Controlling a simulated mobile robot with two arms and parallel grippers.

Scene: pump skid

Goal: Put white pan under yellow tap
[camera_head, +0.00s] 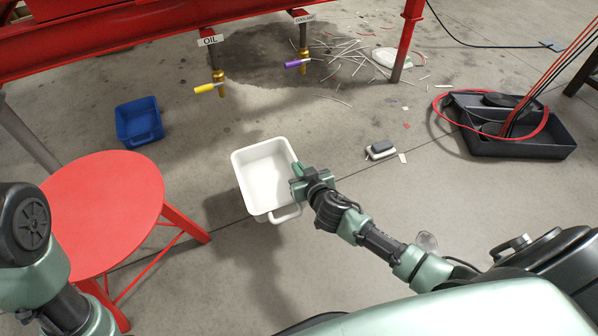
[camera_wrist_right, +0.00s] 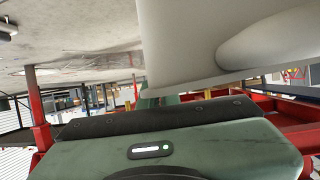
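The white pan (camera_head: 250,168) is in the middle of the head view, upright and seemingly empty, with a handle at its near end. My right gripper (camera_head: 297,174) is at its right wall and appears shut on the rim. In the right wrist view the white pan wall (camera_wrist_right: 190,45) fills the upper right, close against the gripper; the fingertips are mostly hidden. The yellow tap (camera_head: 204,88) hangs under the red frame, below an OIL label, beyond and left of the pan. My left arm shows at the left edge, but its gripper is out of view.
A purple-handled tap (camera_head: 298,63) labelled COOLANT hangs right of the yellow one. A blue pan (camera_head: 139,122) is on the floor at left, behind a red stool (camera_head: 100,200). A black tray (camera_head: 515,135) with a red hose stands at right. Floor under the yellow tap looks clear.

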